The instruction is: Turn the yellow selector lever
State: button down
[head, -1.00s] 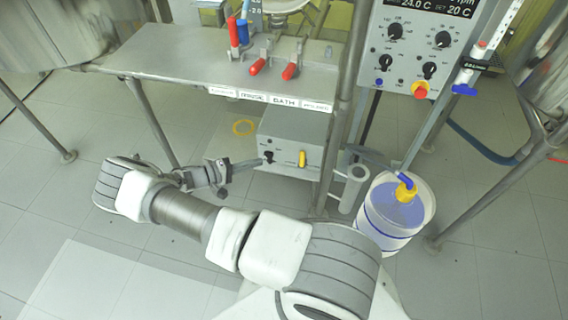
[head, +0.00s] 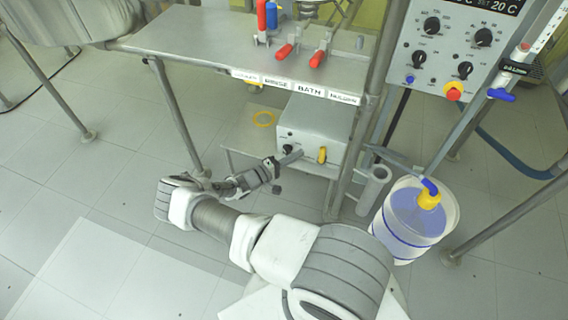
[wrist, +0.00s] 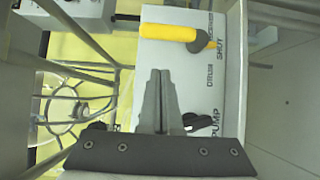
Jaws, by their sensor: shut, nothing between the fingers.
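The yellow selector lever (head: 322,155) is on the front of a grey box (head: 318,118) under the bench, pointing up and down in the head view. In the wrist view the lever (wrist: 168,32) lies across the panel's top, near the printed word SHUT. My gripper (head: 299,155) is in front of the panel, left of the lever. In the wrist view my gripper's fingers (wrist: 160,75) are together and empty, pointing towards the lever, with a visible gap to it. The lever's pivot end is at its right there.
A black knob (wrist: 198,121) marked PUMP is beside my fingers. A bucket of bluish liquid (head: 415,215) and a grey cylinder (head: 373,188) stand right of the box. Bench legs (head: 175,120) flank the space. The floor at front left is clear.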

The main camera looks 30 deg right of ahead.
aim_at(323, 154)
jog(key=d, duration=0.1)
jog(key=s+d, duration=0.2)
jog(key=d, duration=0.1)
jog(key=shift+s, duration=0.25)
jog(key=shift+a+r, duration=0.15)
jog(key=shift+s, duration=0.1)
dwell(0.3)
